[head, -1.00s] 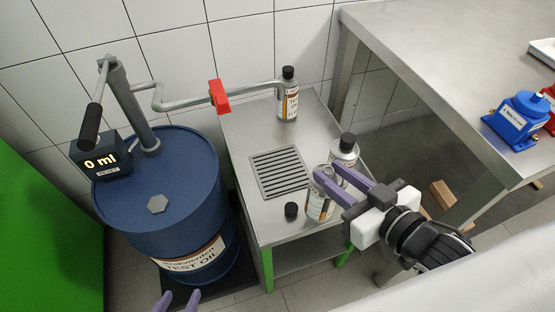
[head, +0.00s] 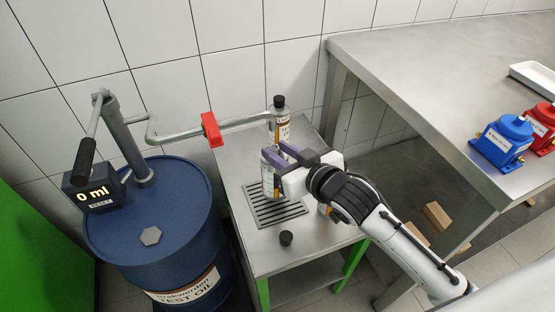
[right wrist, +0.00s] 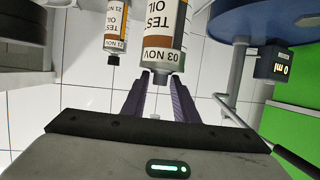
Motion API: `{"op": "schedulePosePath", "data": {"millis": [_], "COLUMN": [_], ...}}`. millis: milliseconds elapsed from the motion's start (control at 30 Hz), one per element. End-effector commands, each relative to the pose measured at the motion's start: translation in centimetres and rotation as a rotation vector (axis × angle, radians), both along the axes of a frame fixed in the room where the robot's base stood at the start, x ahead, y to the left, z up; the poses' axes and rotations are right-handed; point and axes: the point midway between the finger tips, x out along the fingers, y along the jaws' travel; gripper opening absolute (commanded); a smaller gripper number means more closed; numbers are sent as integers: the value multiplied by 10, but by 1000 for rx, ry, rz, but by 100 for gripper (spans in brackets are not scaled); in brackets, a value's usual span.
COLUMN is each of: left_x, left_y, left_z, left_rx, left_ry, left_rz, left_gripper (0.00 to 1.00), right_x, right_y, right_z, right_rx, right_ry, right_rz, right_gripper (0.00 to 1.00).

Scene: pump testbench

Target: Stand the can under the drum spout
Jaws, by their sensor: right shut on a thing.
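The held can (head: 268,178) is grey with a white, orange and brown label. My right gripper (head: 280,152) is shut on it, and the can is upright over the back part of the grate; any gap beneath it is hard to tell. In the right wrist view the can (right wrist: 160,30) reads "TEST OIL 03 NOV", with its uncapped neck between my right fingertips (right wrist: 160,85). The drum spout (head: 245,124) is a grey pipe with a red handle (head: 211,130). Its end is beside or behind a black-capped can (head: 279,127). My left gripper is out of view.
The blue drum (head: 185,225) has a display (head: 95,192) reading 0 ml. A loose black cap (head: 286,239) lies in front of the grate (head: 280,215) on the small steel table (head: 315,255). A large bench (head: 420,70) stands right.

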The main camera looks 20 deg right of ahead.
Motion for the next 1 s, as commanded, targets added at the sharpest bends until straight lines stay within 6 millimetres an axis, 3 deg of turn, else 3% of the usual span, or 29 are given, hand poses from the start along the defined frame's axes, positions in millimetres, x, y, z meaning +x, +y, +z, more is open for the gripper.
{"op": "schedulePosePath", "data": {"millis": [167, 433, 800, 833, 933, 1000], "left_x": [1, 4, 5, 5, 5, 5], "left_y": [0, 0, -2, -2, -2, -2], "left_z": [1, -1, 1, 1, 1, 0], "left_rx": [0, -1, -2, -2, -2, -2], "left_ry": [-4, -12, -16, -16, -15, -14], "left_rz": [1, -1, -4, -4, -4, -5], "left_gripper": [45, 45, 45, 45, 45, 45], "right_x": [9, 8, 8, 7, 7, 7], "right_y": [2, 2, 2, 2, 2, 2], "right_z": [0, -33, -36, -38, -38, -38], "right_rx": [0, -1, 1, -1, -1, -1], "right_ry": [-6, -4, -7, 0, 0, 0], "right_rz": [0, 1, 0, 0, 0, 0], "right_gripper": [0, 0, 0, 30, 45, 45]}}
